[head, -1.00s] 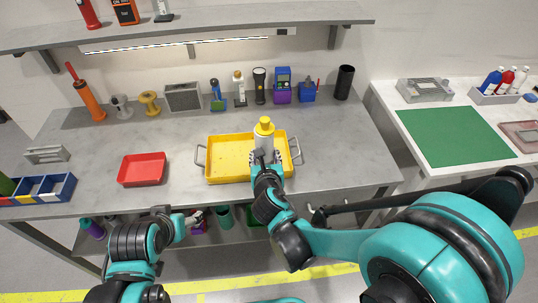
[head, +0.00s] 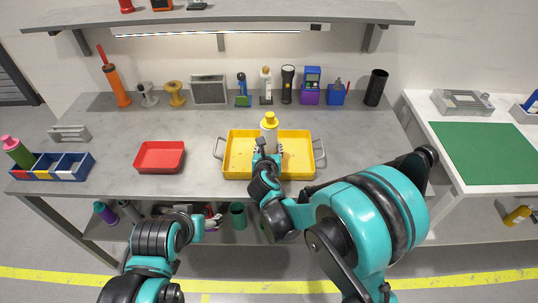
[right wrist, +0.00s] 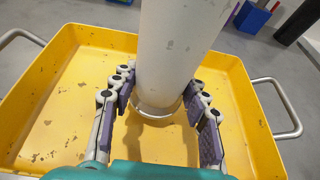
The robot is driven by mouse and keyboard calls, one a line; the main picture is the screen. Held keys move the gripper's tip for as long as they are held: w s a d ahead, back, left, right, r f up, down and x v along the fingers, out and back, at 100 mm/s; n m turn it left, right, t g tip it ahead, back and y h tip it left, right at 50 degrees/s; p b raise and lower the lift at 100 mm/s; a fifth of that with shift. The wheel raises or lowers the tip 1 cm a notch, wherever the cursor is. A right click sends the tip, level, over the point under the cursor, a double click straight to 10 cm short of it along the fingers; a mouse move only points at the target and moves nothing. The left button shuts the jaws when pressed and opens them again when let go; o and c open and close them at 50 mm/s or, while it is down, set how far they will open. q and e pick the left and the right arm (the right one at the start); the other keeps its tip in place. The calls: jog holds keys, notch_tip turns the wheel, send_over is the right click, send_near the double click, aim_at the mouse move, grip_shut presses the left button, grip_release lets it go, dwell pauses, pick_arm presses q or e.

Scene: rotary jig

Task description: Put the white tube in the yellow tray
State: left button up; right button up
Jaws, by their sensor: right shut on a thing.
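The white tube (right wrist: 176,50) with a yellow cap (head: 269,120) stands roughly upright at the yellow tray (head: 232,133). My right gripper (head: 268,150) is shut on the tube. In the right wrist view its purple-padded fingers (right wrist: 160,104) flank the tube, and the tube's lower end is over the tray's floor. I cannot tell for sure whether it touches the floor. In the head view my right gripper hides the lower part of the tube. My left gripper (head: 213,222) is low in front of the bench, away from the tray; its jaw opening is unclear.
A red tray (head: 160,156) lies left of the yellow tray. A blue bin (head: 50,172) with a pink-capped green bottle is at the far left. Several tools and bottles line the back. A green mat (head: 485,152) is on the right table. Bench space around the trays is clear.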

notch_tip(320, 180, down, 3)
jog(key=shift+r+b, duration=0.2)
jog(key=shift+b, duration=0.25)
jog(key=shift+r, duration=0.15)
jog(key=o, duration=1.3)
